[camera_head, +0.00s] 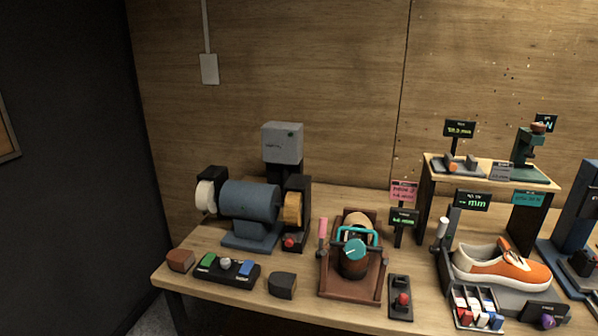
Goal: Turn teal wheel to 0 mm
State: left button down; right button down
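The teal wheel (355,249) is a small round knob on top of a dark brown drum-like part, below a teal bar handle (372,236). It sits in a reddish-brown wooden frame (322,291) on the workbench, centre front. A small black display (404,217) with green text stands just behind and right of this frame, below a pink sign (404,191); the text is too small to read surely. Neither of my grippers is in view, and nothing touches the wheel.
A red-button box (401,298) is close on the right. An orange and white sneaker (502,267) and a raised shelf (489,170) are farther right.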

aim_at(354, 249)
jog(key=i+j+z, duration=0.2)
jog(key=z, duration=0.2)
jog(key=i+j+z, duration=0.25)
jog(key=z, duration=0.15)
jog(key=i+j+z, duration=0.25)
jog(key=z, duration=0.15)
jog(key=j, duration=0.1)
